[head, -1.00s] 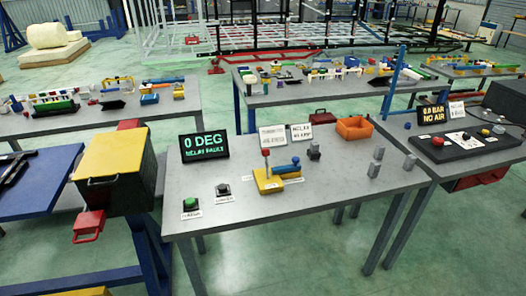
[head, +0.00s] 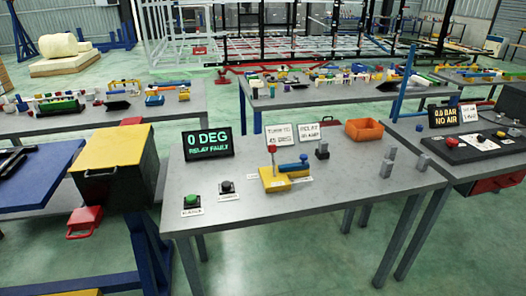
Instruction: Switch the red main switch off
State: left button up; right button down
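A red ball-shaped knob (head: 272,149) stands on an upright stem on a yellow base (head: 275,180) on the grey table. A red round control (head: 452,141) sits on a black panel (head: 488,143) on the right-hand table. No label shows which red part is the main switch, and I cannot read whether either is on or off. A dark display (head: 208,143) reads "0 DEG RELAY FAULT". Neither of my grippers is in view.
The grey table (head: 330,197) also carries a green button (head: 192,201), a black button (head: 227,187), white signs, an orange bin (head: 364,130) and grey blocks. A yellow-topped dark box (head: 113,151) stands left. A second display (head: 442,117) reads "NO AIR". Floor shows in front.

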aim_at(272, 149)
jog(key=i+j, duration=0.15)
jog(key=j, duration=0.25)
jog(key=i+j+u, duration=0.1)
jog(key=j, duration=0.3)
jog(key=i+j, duration=0.2)
jog(key=j, duration=0.15)
jog(key=i+j, duration=0.15)
jog(key=j, duration=0.25)
jog(key=i+j+u, duration=0.1)
jog(key=j, duration=0.25)
jog(key=i+j, duration=0.25)
jog(key=j, duration=0.15)
jog(key=i+j+u, duration=0.1)
jog(key=j, duration=0.25)
jog(key=i, duration=0.05)
